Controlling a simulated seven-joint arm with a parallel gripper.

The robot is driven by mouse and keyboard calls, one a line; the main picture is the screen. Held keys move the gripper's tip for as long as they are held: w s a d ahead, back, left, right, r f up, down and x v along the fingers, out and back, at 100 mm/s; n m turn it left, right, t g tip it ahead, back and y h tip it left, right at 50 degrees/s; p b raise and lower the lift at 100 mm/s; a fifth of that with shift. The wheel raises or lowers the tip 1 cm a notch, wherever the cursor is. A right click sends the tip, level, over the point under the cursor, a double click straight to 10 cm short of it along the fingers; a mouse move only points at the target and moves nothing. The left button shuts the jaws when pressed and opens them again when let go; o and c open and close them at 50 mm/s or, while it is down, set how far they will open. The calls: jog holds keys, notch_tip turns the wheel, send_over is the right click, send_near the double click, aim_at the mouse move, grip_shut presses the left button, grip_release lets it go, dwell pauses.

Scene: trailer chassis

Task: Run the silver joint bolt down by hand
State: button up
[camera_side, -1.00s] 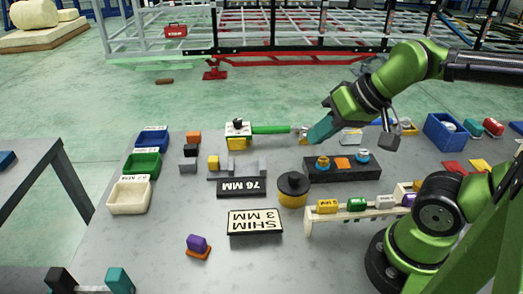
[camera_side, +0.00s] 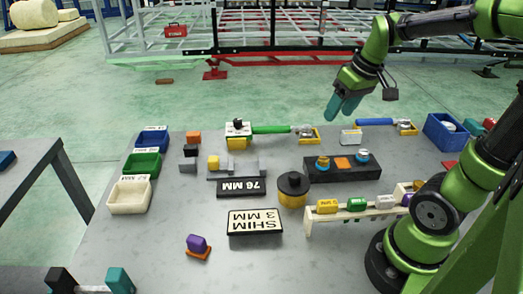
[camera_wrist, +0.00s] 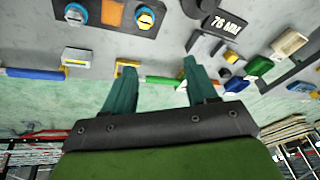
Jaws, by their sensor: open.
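A dark block (camera_side: 335,174) on the table carries two bolt heads on blue collars, with an orange piece between them. The silver bolt (camera_side: 362,156) is at its right end, and a gold bolt (camera_side: 323,162) is at its left end. In the wrist view the silver bolt (camera_wrist: 75,13) is at the top left and the gold one (camera_wrist: 145,17) is right of it. My gripper (camera_side: 342,108) is open and empty, raised above the table's far edge, behind the block. Its teal fingers (camera_wrist: 159,68) are spread apart in the wrist view, away from both bolts.
A green-handled wrench (camera_side: 271,129) and a blue-handled wrench (camera_side: 377,121) lie along the far edge. A yellow-and-black cylinder (camera_side: 292,198) and a rack of coloured pieces (camera_side: 340,217) stand in front of the block. Bins (camera_side: 142,163) line the left.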

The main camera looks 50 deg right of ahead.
jog(key=s+d+n+g, duration=0.2)
jog(key=d+n, duration=0.1)
jog(key=d, duration=0.5)
jog(key=n+g, duration=0.2)
jog(key=n, duration=0.7)
send_over(365, 152)
notch_tip(365, 152, down, 16)
jog(key=shift+d+f, duration=0.15)
jog(key=shift+f, duration=0.05)
jog(key=c, duration=1.1)
